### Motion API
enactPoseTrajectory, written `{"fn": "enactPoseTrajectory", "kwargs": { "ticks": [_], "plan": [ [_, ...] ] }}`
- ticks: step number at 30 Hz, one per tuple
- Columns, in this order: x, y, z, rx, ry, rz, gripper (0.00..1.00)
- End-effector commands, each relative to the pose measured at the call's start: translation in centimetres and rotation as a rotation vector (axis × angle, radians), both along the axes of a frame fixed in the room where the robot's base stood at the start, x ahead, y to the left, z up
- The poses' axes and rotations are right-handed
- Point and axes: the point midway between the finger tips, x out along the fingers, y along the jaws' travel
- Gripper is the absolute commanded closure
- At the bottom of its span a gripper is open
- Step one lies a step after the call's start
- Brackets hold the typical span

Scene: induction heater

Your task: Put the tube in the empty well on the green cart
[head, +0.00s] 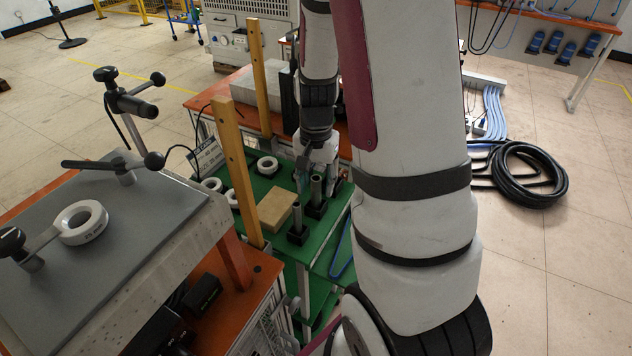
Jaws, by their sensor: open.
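The green cart (322,258) stands in the middle, partly hidden behind my arm. A grey metal tube (297,216) stands upright in a black square well near its front edge. A second grey tube (317,188) stands upright in another black well (316,210) a little farther back. My gripper (318,176) points down, open, at the top of this second tube. I cannot tell whether its fingers touch the tube. An empty well is not clearly visible; the area behind my gripper is partly hidden.
Several white rings (267,166) and a tan block (276,209) lie on the cart's left. Wooden posts (238,172) rise close to its left side. A grey-topped heater bench (120,215) fills the left foreground. A black coiled hose (530,175) lies on the right floor.

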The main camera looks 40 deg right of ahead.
Motion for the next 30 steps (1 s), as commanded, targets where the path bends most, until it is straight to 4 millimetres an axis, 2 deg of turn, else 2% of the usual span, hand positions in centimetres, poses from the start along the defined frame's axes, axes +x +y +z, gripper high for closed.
{"fn": "enactPoseTrajectory", "kwargs": {
  "ticks": [4, 7, 15, 21, 25, 30],
  "plan": [
    [0.0, 0.0, 0.5, 0.000, -0.001, 0.001, 0.57],
    [0.1, 0.0, 1.8, -0.002, -0.003, 0.001, 0.57],
    [0.1, 0.0, 7.2, -0.002, -0.007, 0.001, 0.57],
    [0.1, 0.0, 10.5, -0.002, -0.003, 0.001, 0.57],
    [0.0, 0.0, 11.6, 0.000, -0.001, 0.000, 0.57],
    [0.0, 0.0, 12.0, 0.000, 0.000, 0.000, 0.57]
  ]
}}
